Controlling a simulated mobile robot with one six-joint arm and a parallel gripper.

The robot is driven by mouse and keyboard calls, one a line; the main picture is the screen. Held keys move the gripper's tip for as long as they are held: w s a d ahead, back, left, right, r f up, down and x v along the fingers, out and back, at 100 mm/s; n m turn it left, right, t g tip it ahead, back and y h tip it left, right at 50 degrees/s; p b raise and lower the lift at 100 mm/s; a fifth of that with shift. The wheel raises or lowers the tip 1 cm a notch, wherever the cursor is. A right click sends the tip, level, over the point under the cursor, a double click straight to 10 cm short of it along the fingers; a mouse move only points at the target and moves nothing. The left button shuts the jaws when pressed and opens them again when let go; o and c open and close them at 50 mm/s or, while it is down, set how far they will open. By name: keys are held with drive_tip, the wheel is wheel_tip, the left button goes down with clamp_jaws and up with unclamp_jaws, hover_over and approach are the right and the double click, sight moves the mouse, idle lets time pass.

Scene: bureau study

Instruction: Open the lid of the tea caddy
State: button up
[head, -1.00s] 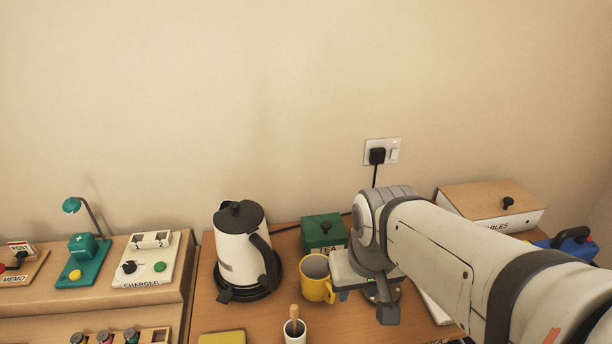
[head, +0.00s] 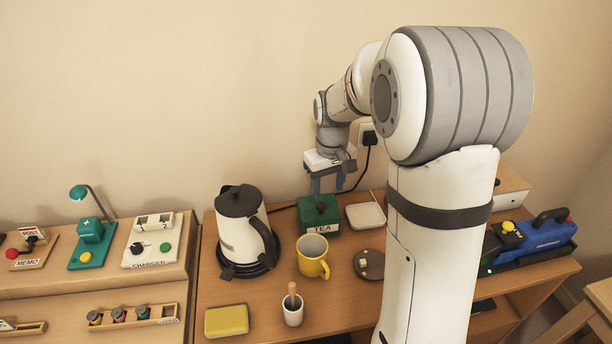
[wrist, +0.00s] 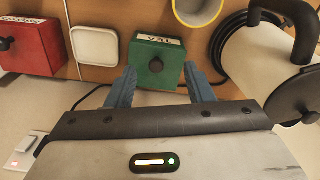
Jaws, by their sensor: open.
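The tea caddy (head: 320,222) is a green box labelled TEA with a dark round knob on its lid, standing at the back of the wooden desk. Its lid looks shut. The caddy also shows in the wrist view (wrist: 146,50), with its knob (wrist: 156,66) facing the camera. My gripper (head: 327,186) is above the caddy, pointing down. In the wrist view its two blue fingers (wrist: 161,82) are apart, near the caddy's two sides in the picture, with nothing held between them. I cannot tell whether a finger touches the lid.
A kettle (head: 243,225) and a yellow mug (head: 312,256) stand left and in front of the caddy. A white square dish (head: 366,217) lies to its right. A wall socket (head: 366,131) with a black plug and cable is behind. A red box (wrist: 28,48) shows in the wrist view.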

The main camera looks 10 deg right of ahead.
hover_over(321, 204)
drive_tip(key=f, duration=0.1)
drive_tip(key=f+p, duration=0.1)
drive_tip(key=shift+s+f+n+g, duration=0.25)
drive_tip(key=shift+f+n+g, duration=0.05)
drive_tip(key=shift+f+n, duration=0.1)
drive_tip(key=shift+w+f, duration=0.2)
drive_tip(key=shift+f, duration=0.05)
wheel_tip(321, 204, down, 8)
drive_tip(key=shift+r+p, duration=0.15)
drive_tip(key=shift+p, duration=0.35)
drive_tip(key=shift+c, duration=0.2)
clamp_jaws()
